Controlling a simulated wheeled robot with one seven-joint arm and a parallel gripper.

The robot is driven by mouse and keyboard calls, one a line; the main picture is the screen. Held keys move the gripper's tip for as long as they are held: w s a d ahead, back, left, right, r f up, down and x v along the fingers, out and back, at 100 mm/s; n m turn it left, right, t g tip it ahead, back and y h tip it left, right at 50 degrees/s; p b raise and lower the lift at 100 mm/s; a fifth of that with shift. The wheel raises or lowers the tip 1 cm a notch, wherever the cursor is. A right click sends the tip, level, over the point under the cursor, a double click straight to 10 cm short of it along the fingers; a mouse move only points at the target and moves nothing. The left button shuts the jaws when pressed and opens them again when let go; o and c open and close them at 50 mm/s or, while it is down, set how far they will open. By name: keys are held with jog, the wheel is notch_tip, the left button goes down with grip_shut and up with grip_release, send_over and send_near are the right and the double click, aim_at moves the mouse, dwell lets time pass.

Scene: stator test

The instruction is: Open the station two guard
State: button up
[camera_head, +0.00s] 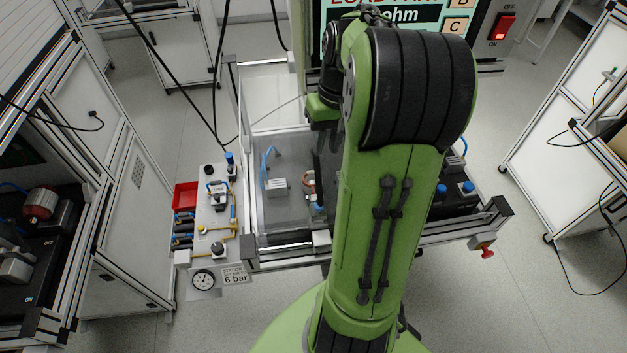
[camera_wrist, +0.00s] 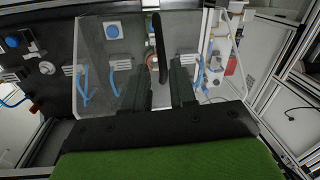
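A clear guard panel (camera_wrist: 105,48) spans the upper middle of the wrist view, with blue tubes and fixtures showing through it. It appears to cover the fixtures; I see no station number on it. A dark upright bar (camera_wrist: 157,45), which looks like the guard's handle, stands at its middle. My gripper (camera_wrist: 158,80) is open, its two dark fingers apart on either side of the bar's lower end. I cannot tell whether they touch it. In the head view, a clear panel (camera_head: 282,150) shows at the station's left part; my green arm hides the gripper and the handle.
The station's aluminium frame (camera_head: 285,262) surrounds the fixtures. A pneumatic panel (camera_head: 215,215) with a gauge (camera_head: 203,280) and a red bin (camera_head: 185,196) stand on the left. A red-knobbed button (camera_head: 487,253) is at the right front corner. A control screen with a red switch (camera_head: 503,27) is behind.

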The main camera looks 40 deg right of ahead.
aim_at(319, 178)
jog(key=f, duration=0.4)
jog(key=a+f+b, duration=0.1)
jog(key=f, duration=0.8)
jog(key=shift+w+a+b, duration=0.15)
jog(key=shift+w+b, duration=0.15)
jog(key=shift+w, duration=0.05)
grip_shut()
